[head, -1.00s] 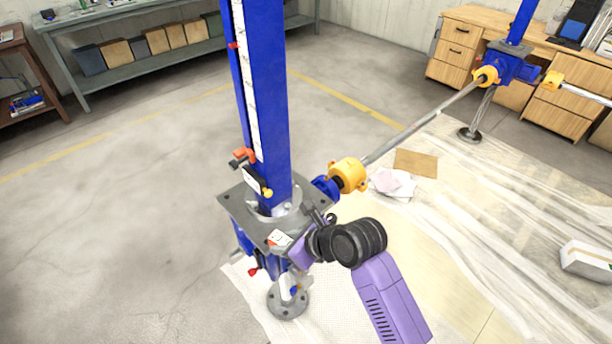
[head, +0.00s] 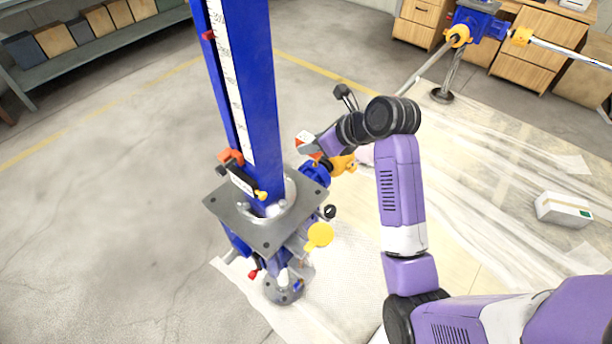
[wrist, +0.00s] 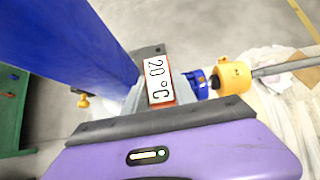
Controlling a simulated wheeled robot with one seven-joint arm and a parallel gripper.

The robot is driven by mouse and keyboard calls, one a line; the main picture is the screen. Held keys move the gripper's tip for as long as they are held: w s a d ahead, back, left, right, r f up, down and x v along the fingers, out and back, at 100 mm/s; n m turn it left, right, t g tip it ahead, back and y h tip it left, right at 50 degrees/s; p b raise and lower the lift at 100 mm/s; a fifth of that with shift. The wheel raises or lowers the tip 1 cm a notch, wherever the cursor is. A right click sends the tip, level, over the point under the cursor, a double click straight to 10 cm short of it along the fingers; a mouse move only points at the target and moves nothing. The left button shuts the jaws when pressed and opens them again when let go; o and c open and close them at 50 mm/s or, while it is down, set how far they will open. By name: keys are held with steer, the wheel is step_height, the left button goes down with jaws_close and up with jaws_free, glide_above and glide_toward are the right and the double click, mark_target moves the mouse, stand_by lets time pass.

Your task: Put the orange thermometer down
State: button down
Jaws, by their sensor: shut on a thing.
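The orange thermometer shows in the wrist view (wrist: 160,82) with its white face reading 20°C and an orange edge. In the head view the thermometer (head: 306,144) is small, at the tip of my gripper (head: 318,147). My gripper is shut on it and holds it up, right of the blue column (head: 250,90) and visually above the grey steel plate (head: 232,218). The fingertips are mostly hidden, so the exact grip cannot be made out.
A yellow coupling (head: 343,163) on a shaft lies behind my gripper. A yellow disc (head: 320,235) hangs by the plate's right edge. A white box (head: 564,209) lies on the sheeting at right.

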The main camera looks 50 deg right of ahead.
step_height(320, 180, down, 14)
stand_by(0.5)
steer(key=c, duration=1.3)
jaws_free()
steer(key=shift+f, duration=0.15)
